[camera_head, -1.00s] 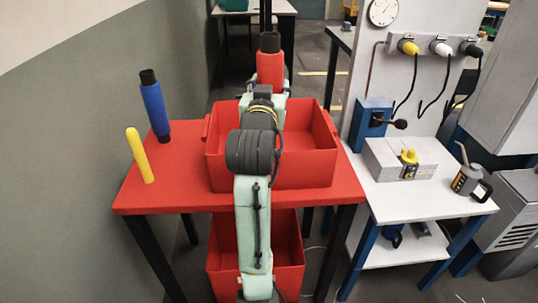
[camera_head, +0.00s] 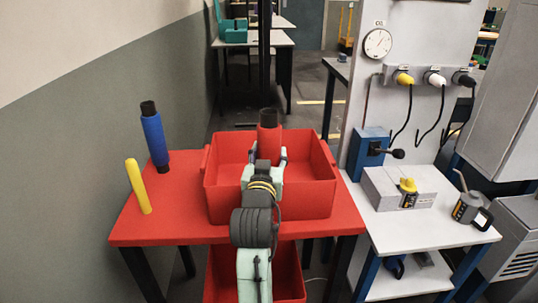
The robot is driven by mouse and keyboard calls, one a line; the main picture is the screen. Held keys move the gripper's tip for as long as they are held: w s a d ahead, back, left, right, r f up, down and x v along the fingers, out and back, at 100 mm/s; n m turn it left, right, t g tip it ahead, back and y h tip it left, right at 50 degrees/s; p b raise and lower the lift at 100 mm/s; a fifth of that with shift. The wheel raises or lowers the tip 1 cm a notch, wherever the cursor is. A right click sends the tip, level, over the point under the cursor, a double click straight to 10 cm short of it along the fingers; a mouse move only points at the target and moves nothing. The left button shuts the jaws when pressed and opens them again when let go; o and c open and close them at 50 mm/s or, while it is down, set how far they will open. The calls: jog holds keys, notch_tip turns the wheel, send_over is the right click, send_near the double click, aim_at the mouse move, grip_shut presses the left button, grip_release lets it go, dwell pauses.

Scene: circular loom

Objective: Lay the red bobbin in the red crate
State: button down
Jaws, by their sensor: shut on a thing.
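The red bobbin (camera_head: 268,136) with a black top end is upright over the red crate, towards its back. My gripper (camera_head: 266,158) is shut on it, with a finger on each side. The red crate (camera_head: 320,185) stands on the red table, open at the top. The bobbin's lower end is hidden behind my gripper and wrist, so I cannot tell whether it touches the crate floor.
A blue bobbin (camera_head: 155,138) and a yellow tube (camera_head: 138,186) stand on the red table (camera_head: 170,222) left of the crate. Another red crate (camera_head: 290,272) is below the table. A white bench (camera_head: 425,228) with a grey box (camera_head: 385,190) and an oil can (camera_head: 467,208) is at right.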

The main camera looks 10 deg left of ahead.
jog(key=shift+f+b, duration=0.35)
jog(key=shift+f, duration=0.25)
